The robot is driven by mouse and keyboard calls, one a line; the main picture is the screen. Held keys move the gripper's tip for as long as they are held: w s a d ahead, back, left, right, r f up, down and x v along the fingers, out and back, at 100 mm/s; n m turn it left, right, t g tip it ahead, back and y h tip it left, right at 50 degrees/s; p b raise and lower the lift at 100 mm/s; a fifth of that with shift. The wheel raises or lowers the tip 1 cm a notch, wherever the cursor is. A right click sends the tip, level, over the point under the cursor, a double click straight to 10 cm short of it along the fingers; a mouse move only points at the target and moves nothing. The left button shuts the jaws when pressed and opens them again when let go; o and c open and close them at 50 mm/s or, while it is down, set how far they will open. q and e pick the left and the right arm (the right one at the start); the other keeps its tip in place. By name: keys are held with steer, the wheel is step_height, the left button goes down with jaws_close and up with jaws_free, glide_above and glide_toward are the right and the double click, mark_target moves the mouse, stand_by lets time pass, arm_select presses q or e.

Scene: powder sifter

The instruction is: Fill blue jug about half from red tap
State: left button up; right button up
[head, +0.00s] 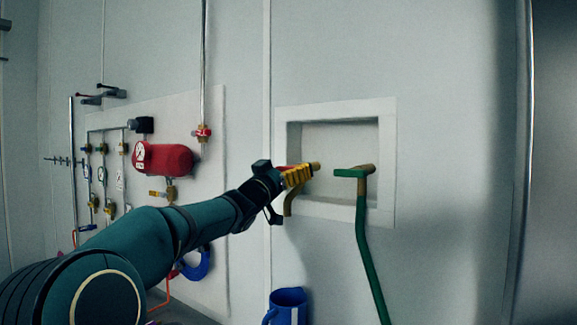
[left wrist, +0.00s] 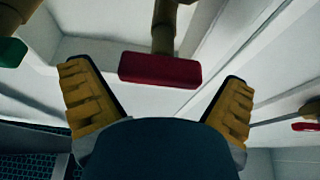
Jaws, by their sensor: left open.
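The red tap is on the right wall at the recess. In the head view its brass spout (head: 289,206) shows below my left gripper (head: 293,176), which hides most of its handle. In the left wrist view the red handle (left wrist: 160,69) lies in the gap between the spread yellow fingers of my left gripper (left wrist: 155,75). The gripper is open, and the handle looks apart from both fingers. The blue jug (head: 287,303) stands upright low down, roughly below the spout, cut off by the frame's bottom edge. Its contents cannot be made out. My right gripper is not in view.
A green-handled tap (head: 350,173) with a green hose (head: 366,250) hangs right of the red tap; its handle shows in the left wrist view (left wrist: 12,51). A pipe panel with a red tank (head: 170,158) and a blue coil (head: 196,265) is at left.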

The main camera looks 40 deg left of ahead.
arm_select(q)
steer(key=shift+w+r, duration=0.15)
steer(key=shift+w, duration=0.15)
steer(key=c, duration=1.1)
